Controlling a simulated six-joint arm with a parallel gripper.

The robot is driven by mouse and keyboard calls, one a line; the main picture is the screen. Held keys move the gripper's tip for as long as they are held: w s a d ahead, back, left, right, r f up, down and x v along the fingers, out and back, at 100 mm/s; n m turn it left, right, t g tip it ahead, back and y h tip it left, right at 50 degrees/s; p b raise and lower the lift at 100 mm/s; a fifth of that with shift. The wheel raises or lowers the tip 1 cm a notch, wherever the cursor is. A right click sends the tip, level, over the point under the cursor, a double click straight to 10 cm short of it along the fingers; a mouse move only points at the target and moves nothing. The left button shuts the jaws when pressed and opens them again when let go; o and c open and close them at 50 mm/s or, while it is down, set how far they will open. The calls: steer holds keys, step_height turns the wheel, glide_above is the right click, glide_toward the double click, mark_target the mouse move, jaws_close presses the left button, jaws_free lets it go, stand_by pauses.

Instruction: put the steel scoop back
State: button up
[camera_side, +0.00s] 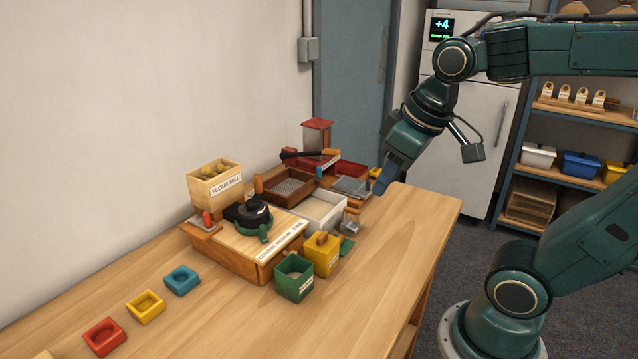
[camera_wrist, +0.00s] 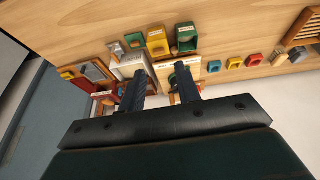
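My gripper (camera_wrist: 160,78) is open in the wrist view, its two dark fingers apart with nothing held between them. In the side view my gripper (camera_side: 382,188) hangs above the far right end of the table, pointing down. A small shiny metal piece (camera_side: 350,224), which may be the steel scoop, sits beside the white tray, near a small green piece (camera_side: 346,246). It is too small to be sure of its shape. The metal piece also shows in the wrist view (camera_wrist: 116,49), left of the fingers and apart from them.
A yellow box (camera_side: 322,258) and green box (camera_side: 294,284) stand in front of the wooden mill (camera_side: 238,250). A white tray (camera_side: 322,212) and brown sieve tray (camera_side: 290,188) lie behind. Small blue, yellow and red cups line the left. The table's right front is clear.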

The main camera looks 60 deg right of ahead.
steer(key=shift+t, duration=0.6)
steer(key=s, duration=0.1)
steer(key=s+a, duration=0.1)
steer(key=s, duration=0.1)
steer(key=s+a+f, duration=0.1)
steer(key=shift+s+a, duration=0.15)
steer(key=shift+s, duration=0.2)
